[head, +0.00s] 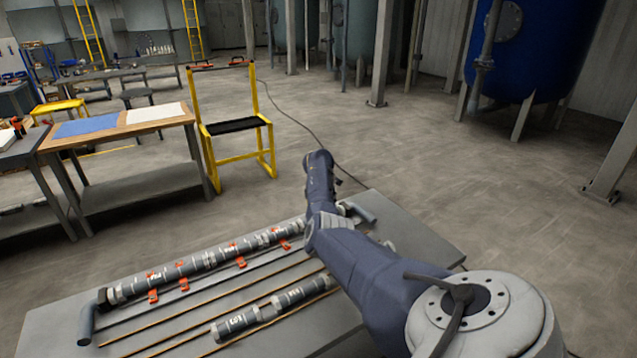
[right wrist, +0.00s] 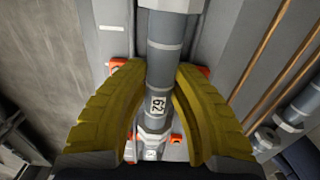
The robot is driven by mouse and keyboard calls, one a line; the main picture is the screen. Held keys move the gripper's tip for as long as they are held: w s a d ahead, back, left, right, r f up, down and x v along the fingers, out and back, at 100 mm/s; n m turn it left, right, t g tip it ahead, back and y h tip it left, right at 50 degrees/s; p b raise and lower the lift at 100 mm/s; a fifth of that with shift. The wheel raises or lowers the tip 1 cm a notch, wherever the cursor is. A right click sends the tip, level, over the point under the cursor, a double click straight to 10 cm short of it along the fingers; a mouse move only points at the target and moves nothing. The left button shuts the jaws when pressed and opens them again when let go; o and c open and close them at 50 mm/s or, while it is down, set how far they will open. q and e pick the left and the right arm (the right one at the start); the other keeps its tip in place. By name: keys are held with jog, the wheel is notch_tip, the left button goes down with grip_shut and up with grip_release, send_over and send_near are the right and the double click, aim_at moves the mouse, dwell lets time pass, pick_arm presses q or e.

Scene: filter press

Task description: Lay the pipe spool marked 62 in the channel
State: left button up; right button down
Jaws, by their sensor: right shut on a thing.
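The pipe spool marked 62 (right wrist: 160,75) is a grey cylinder with a white label, seen in the right wrist view. My right gripper (right wrist: 160,78) has its two yellow fingers shut on it, one on each side. The spool lines up with the channel (right wrist: 112,28), between pale collars above and below. I cannot tell whether it rests on the channel floor. In the head view the line of grey spools (head: 205,261) runs along the channel, with orange clips beside it. My right arm hides the channel's far part and the gripper there. My left gripper is not in view.
Loose grey spools (head: 237,321) lie on brown rods on the near side of the bench (head: 60,325). They also show in the right wrist view (right wrist: 291,113). An elbow pipe (head: 86,322) stands at the left end. A yellow-framed chair (head: 236,126) stands behind.

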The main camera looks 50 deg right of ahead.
jog(key=c, duration=1.1)
grip_release()
jog(key=shift+r, duration=6)
